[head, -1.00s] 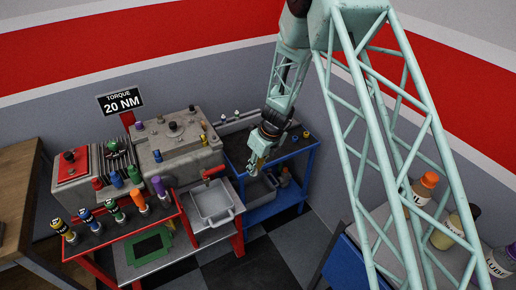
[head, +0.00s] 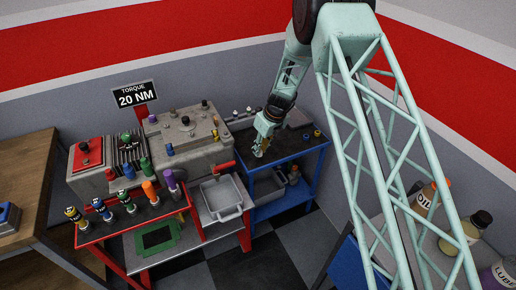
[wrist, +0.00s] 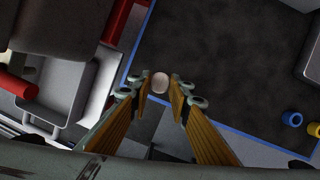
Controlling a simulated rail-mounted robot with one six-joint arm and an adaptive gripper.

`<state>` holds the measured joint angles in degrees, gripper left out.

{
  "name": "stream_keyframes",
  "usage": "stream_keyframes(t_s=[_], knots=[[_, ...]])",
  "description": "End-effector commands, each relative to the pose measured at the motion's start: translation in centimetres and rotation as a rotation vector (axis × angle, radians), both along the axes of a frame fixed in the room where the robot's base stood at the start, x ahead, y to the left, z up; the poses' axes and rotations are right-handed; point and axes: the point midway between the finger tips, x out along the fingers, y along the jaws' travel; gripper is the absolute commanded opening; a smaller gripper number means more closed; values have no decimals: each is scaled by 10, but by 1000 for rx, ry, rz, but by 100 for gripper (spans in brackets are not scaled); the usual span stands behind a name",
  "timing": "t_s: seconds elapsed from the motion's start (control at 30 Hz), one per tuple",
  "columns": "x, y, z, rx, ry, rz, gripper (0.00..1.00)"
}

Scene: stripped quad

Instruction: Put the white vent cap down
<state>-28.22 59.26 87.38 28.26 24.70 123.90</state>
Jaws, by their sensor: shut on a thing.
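The white vent cap (wrist: 159,82) sits between the fingertips of my gripper (wrist: 160,88) in the wrist view. My gripper is shut on it, and the cap shows as a small pale round thing. In the head view my gripper (head: 258,151) points down over the left front part of the blue cart's dark top (head: 290,149). The cap is too small to make out clearly there. In the wrist view the dark top (wrist: 220,60) lies beyond the fingertips, and the cap is near its blue edge. I cannot tell whether the cap touches the top.
Blue and yellow caps (wrist: 291,119) stand at the right of the dark top. The grey engine block (head: 185,140) stands further left. The middle of the dark top is clear.

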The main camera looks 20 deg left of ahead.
Motion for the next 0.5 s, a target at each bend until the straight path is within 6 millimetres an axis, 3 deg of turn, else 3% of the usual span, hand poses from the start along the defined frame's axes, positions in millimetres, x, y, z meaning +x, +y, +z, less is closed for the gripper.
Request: stream_keyframes(t_s=[0.3,0.5], knots=[[34,21,-4,2,-1,0,0],[43,27,-5,0,1,0,0]])
